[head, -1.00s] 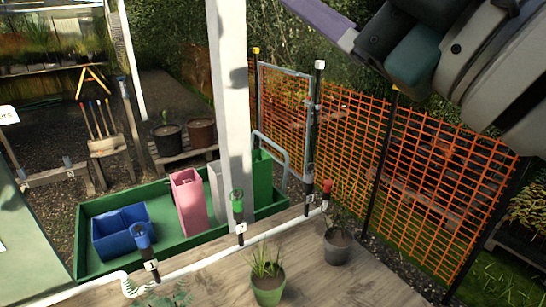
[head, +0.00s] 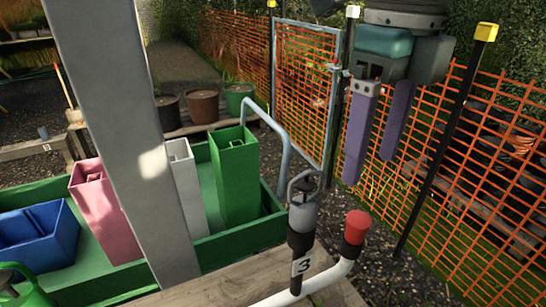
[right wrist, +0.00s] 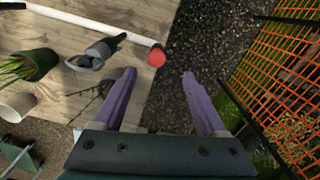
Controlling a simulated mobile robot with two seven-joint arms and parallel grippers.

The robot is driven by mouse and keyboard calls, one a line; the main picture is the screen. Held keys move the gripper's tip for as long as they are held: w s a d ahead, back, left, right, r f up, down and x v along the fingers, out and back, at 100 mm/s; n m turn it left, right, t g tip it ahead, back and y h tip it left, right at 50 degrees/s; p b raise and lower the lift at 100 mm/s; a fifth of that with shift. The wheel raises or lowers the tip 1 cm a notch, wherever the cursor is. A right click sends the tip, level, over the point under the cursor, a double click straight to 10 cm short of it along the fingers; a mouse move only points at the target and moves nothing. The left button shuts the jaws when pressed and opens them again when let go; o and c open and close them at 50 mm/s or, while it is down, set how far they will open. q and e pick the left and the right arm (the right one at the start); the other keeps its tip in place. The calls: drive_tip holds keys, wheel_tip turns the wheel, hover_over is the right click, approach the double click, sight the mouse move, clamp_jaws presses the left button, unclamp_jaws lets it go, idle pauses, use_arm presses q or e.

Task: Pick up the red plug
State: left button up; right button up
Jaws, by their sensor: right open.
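The red plug (head: 356,226) caps the upturned end of the white pipe, beside the valve labelled 3, in the head view. My left gripper is not in view.
A grey valve (head: 303,215) stands just left of the plug on the white pipe (head: 325,276). A pale post (head: 125,130) rises at left before a green tray (head: 268,226) with coloured bins. Orange mesh fence (head: 440,130) and a black post (head: 440,150) stand at right.

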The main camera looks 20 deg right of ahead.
sight(359, 218)
drive_tip(key=shift+f, duration=0.15)
drive_tip(key=f, duration=0.3)
drive_tip(key=shift+s+a+f+p, duration=0.2)
drive_tip(key=shift+f+p, duration=0.1)
drive_tip(key=shift+p, duration=0.05)
drive_tip(key=f+p, duration=0.1)
drive_tip(key=f, duration=0.4)
drive_tip(key=shift+s+f, duration=0.15)
drive_tip(key=shift+s, duration=0.05)
drive_tip(key=shift+f, duration=0.4)
drive_tip(key=c, duration=0.3)
clamp_jaws()
